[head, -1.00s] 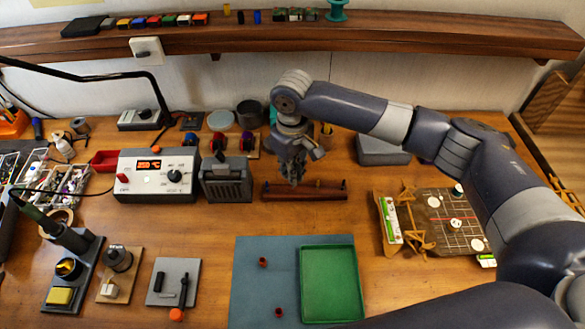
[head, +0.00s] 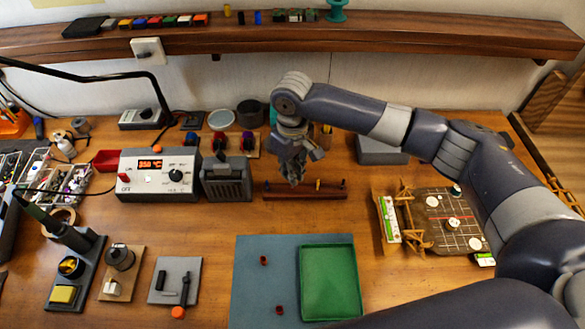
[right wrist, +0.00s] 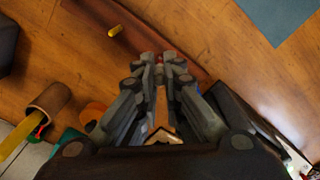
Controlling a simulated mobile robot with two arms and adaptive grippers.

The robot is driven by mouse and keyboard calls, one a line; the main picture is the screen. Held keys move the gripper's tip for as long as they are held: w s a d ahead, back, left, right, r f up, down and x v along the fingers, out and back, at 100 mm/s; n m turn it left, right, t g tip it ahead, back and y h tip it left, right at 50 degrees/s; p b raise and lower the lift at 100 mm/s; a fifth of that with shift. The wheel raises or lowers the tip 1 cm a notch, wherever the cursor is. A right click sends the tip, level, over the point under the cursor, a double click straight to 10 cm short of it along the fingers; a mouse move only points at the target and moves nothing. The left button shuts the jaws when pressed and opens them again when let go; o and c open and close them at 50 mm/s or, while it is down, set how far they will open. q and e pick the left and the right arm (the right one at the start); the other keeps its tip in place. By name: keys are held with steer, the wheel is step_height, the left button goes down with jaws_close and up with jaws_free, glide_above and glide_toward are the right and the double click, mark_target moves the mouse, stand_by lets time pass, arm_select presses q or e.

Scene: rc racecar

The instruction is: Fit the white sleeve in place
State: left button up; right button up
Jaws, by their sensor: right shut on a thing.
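My right gripper (head: 296,182) points down at the long brown wooden rack (head: 325,193) at the back middle of the bench. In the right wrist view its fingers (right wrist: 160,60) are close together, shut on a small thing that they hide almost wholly. I cannot make out its colour or whether it is the white sleeve. A yellow sleeve (right wrist: 115,30) lies at the rack beside the fingers, and it also shows in the head view (head: 318,185). I cannot pick out a white sleeve for sure. My left gripper is out of view.
A blue-grey mat (head: 248,295) with a green tray (head: 330,250) and small red pieces lies in front, with bare wood between it and the rack. A grey vise-like block (head: 227,182) stands left of the gripper. A cup with tools (right wrist: 48,103) is close by.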

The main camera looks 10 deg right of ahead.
steer(key=shift+f, duration=0.3)
stand_by(0.5)
steer(key=shift+f+b, duration=0.35)
steer(key=shift+f, duration=1.6)
steer(key=o, duration=0.7)
steer(key=o, duration=0.4)
steer(key=shift+r, duration=0.1)
